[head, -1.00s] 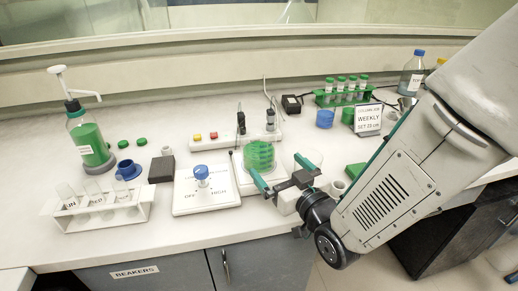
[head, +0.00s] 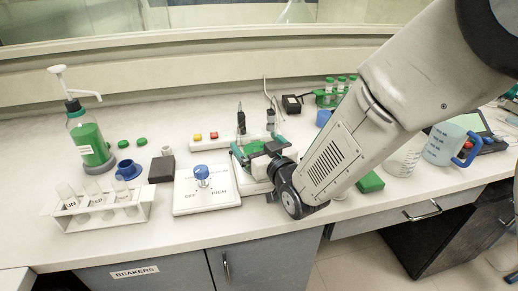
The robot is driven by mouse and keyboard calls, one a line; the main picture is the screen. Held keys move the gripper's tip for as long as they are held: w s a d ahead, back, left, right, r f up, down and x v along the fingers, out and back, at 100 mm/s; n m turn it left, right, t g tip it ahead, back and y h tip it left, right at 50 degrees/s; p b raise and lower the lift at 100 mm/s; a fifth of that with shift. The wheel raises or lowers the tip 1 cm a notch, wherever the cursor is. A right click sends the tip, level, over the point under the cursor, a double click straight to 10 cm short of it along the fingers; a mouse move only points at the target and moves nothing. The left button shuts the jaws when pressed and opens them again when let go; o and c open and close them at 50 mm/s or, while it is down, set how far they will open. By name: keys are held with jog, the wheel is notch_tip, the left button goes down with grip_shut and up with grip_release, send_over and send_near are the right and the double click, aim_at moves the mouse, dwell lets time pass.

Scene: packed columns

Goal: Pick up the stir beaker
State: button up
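The stir beaker (head: 254,148), with green contents, stands at the white hot-plate area in the middle of the bench. It is mostly hidden behind my gripper; a little green shows between the fingers. My gripper (head: 260,150) reaches in from the right, with one teal-tipped finger on the beaker's left and the other on its right. I cannot tell whether the fingers touch the glass or have a gap. The white stirrer base (head: 250,187) shows partly below the gripper.
A white panel with a blue knob (head: 202,174) is close on the left. Behind are a white strip with probes (head: 242,122) and a bent metal rod. A green-capped tube rack (head: 325,100) is behind right. My arm covers the right of the bench; large beakers (head: 440,145) stand beyond.

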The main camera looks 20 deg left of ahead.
jog(key=c, duration=1.3)
jog(key=shift+o, duration=0.2)
jog(key=shift+r, duration=0.2)
